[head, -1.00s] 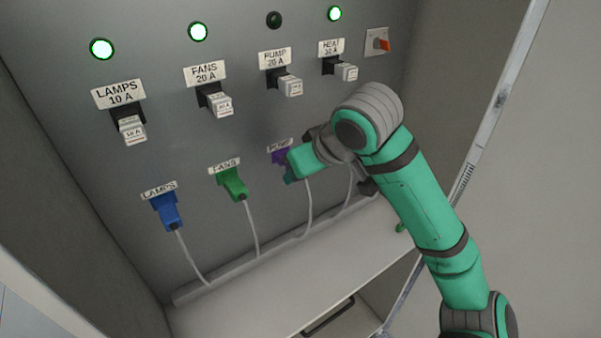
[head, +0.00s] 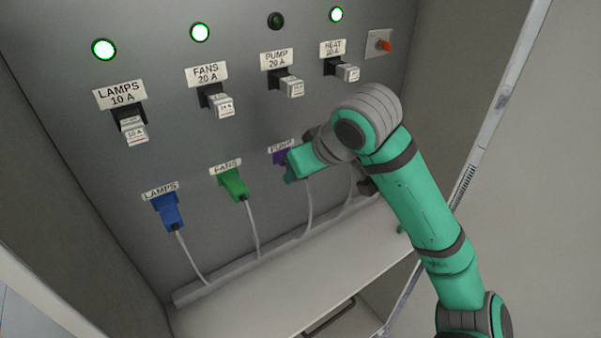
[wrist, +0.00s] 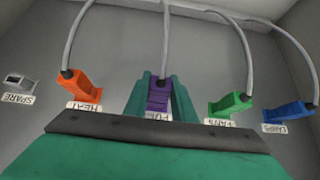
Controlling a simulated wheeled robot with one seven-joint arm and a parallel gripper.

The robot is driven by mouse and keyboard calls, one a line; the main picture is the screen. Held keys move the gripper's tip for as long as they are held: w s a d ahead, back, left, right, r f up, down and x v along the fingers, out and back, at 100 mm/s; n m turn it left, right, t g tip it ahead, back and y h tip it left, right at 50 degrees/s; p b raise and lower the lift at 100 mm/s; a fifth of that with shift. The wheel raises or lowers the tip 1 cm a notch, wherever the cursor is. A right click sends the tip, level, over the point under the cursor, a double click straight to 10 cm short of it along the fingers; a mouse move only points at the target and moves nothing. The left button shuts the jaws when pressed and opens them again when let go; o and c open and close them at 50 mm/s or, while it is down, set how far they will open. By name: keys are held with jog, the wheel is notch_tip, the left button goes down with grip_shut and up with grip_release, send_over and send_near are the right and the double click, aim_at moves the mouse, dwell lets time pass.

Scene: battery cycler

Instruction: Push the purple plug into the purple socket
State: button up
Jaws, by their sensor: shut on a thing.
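The purple plug (wrist: 159,92) sits at the PUMP label, between the two green fingers of my gripper (wrist: 161,95) in the wrist view. Its grey cable runs up out of it in that view. In the head view only a small purple part (head: 281,157) shows under the PUMP label (head: 282,145); my gripper (head: 291,168) and wrist cover the rest. My gripper is shut on the plug at the panel. The purple socket cannot be told apart from the plug, and how deep the plug sits cannot be seen.
The green FANS plug (head: 233,184) and blue LAMPS plug (head: 167,211) sit to the left. The orange HEAT plug (wrist: 82,86) and an empty SPARE socket (wrist: 18,81) show in the wrist view. The lamp above PUMP (head: 275,21) is dark; the other lamps are green.

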jog(key=shift+w+a, duration=0.35)
jog(key=shift+w, duration=0.1)
dwell(0.5)
jog(key=o, duration=0.9)
jog(key=shift+r, duration=0.1)
